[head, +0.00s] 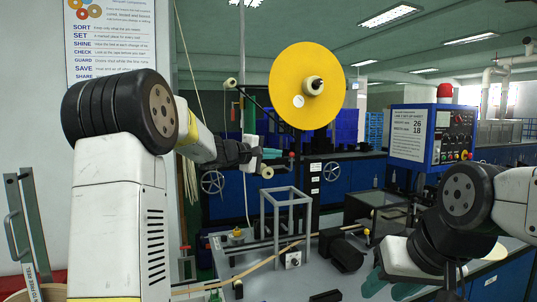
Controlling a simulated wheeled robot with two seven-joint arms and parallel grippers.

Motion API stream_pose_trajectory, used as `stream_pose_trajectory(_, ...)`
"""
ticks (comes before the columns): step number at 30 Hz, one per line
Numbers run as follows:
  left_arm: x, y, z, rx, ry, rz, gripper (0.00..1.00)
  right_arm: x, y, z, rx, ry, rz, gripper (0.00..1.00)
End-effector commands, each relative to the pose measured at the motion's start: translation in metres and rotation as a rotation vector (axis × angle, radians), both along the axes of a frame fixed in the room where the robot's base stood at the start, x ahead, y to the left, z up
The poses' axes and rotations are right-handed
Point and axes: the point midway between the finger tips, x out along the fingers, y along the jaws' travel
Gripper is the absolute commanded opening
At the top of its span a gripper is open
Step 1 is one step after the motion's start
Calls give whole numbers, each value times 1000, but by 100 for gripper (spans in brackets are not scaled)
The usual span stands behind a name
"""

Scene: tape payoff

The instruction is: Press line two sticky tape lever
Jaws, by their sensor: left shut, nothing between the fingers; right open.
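A large yellow tape disc (303,86) is mounted on a dark post in the middle. A small lever with a red knob (291,155) sits below and left of the disc. I cannot tell which lever belongs to line two. My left gripper (258,155) is shut and empty at the left of that red knob, apart from it in the picture; its depth is unclear. My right gripper (452,278) is low at the right, pointing down, open and partly hidden by its own wrist.
A blue control box (432,136) with a red beacon stands at the right. A grey open frame (287,210) and a light strip cross the bench (330,262). A yellow-tipped part (367,233) stands near a black motor-like block (345,254). A poster hangs on the left wall.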

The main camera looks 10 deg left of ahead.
Motion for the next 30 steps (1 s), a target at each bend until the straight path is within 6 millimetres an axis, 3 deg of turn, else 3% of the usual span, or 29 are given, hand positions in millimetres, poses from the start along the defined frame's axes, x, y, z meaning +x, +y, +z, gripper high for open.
stream_pose_trajectory(6, 2, -17, -2, -1, -1, 1, 0, 0, 0, 0, 0, 0, 0, 40)
stream_pose_trajectory(30, 5, -26, 4, 92, 41, -1, 0, 0, 0, 0, 0, 0, 0, 40)
